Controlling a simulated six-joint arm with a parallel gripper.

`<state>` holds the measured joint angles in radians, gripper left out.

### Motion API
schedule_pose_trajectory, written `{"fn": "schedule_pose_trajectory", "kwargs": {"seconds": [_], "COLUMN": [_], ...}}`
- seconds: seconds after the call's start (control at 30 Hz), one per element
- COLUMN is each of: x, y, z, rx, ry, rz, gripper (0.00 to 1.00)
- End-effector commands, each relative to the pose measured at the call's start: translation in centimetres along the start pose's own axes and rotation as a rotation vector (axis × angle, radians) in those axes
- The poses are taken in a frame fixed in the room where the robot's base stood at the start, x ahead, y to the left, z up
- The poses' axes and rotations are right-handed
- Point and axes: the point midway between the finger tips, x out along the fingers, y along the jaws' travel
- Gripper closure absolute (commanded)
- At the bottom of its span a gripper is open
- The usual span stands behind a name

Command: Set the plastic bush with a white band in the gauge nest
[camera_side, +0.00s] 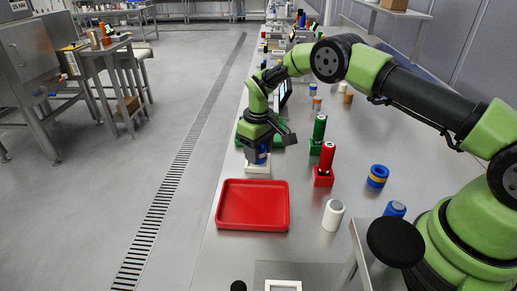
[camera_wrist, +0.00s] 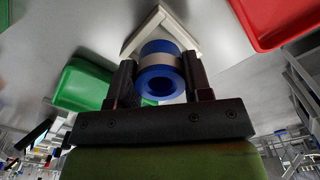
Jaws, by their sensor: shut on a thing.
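The blue plastic bush with a white band (camera_wrist: 160,72) is between the two fingers of my gripper (camera_wrist: 160,84), which is shut on it. The bush's open bore faces the wrist camera. In the side view the bush (camera_side: 261,156) shows below my gripper (camera_side: 263,148). The pale square gauge nest (camera_side: 257,167) is directly under the bush, and its corner shows behind the bush in the wrist view (camera_wrist: 188,36). I cannot tell whether the bush is inside the nest or just above it, as the gripper and bush hide the inside.
A red tray (camera_side: 224,222) lies in front of the nest, and a green tray (camera_side: 290,140) behind it.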

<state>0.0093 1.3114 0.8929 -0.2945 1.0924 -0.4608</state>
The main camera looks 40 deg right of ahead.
Motion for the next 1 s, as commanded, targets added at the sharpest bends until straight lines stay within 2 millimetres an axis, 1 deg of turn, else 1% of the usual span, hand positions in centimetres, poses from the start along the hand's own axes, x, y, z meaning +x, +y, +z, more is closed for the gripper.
{"fn": "schedule_pose_trajectory", "kwargs": {"seconds": [0.5,0.53,0.63,0.9,1.0], "x": [1.2,1.2,1.2,1.1,0.5], "y": [0.0,0.0,0.0,0.0,0.0], "z": [0.0,0.0,0.0,0.0,-0.1], "rx": [0.000,0.000,0.000,0.000,0.000], "ry": [-0.001,-0.001,-0.001,0.000,0.002], "rz": [0.000,0.000,0.000,0.000,0.000], "gripper": [0.83,0.52,0.29,0.29,0.29]}}
